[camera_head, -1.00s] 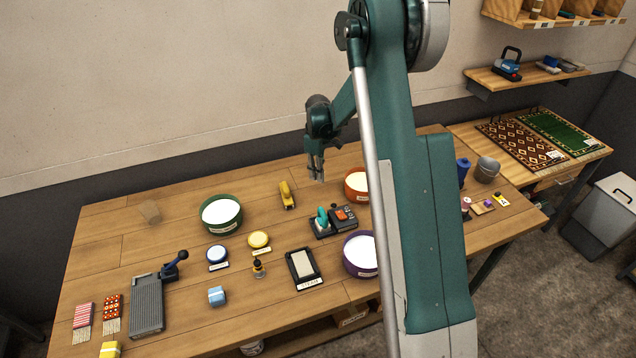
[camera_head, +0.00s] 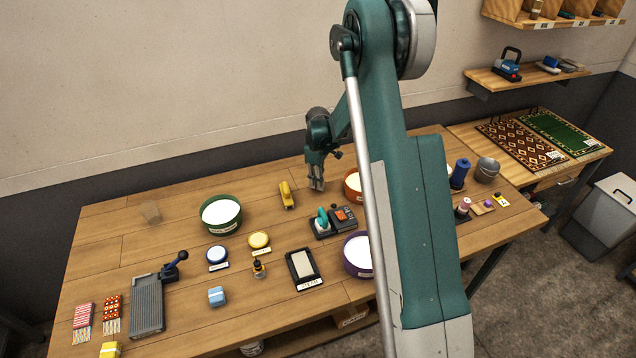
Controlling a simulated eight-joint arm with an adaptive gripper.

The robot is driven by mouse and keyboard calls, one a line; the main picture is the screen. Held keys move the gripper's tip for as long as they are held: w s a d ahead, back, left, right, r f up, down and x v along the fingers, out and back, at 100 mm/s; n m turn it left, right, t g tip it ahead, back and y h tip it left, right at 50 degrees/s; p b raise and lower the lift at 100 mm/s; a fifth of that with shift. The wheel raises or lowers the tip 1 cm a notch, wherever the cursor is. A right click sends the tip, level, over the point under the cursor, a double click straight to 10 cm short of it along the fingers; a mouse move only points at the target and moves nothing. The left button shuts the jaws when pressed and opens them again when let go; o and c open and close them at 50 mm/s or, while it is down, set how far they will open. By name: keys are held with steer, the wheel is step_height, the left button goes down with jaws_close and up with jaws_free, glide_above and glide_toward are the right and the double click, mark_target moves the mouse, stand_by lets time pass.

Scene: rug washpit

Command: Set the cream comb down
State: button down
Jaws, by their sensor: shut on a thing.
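My gripper (camera_head: 316,186) points down above the back middle of the wooden workbench (camera_head: 130,235), between the yellow brush-like tool and the orange bowl. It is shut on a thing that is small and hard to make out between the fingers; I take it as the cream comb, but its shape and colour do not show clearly. A black-framed tray (camera_head: 290,266) with a cream inside and a white label lies at the front middle of the bench. Whether the gripper's load touches the bench cannot be told.
A green bowl (camera_head: 221,228), an orange bowl (camera_head: 352,198) and a purple bowl (camera_head: 356,268) hold white contents. A yellow tool (camera_head: 287,194) lies just left of my gripper. A black base with a teal-handled tool (camera_head: 322,220) stands in front. The bench's back left has free room.

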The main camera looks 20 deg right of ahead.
steer(key=shift+f, duration=0.15)
steer(key=c, duration=2.5)
jaws_free()
steer(key=shift+o, duration=0.2)
steer(key=shift+r, duration=0.2)
step_height(320, 180, up, 12)
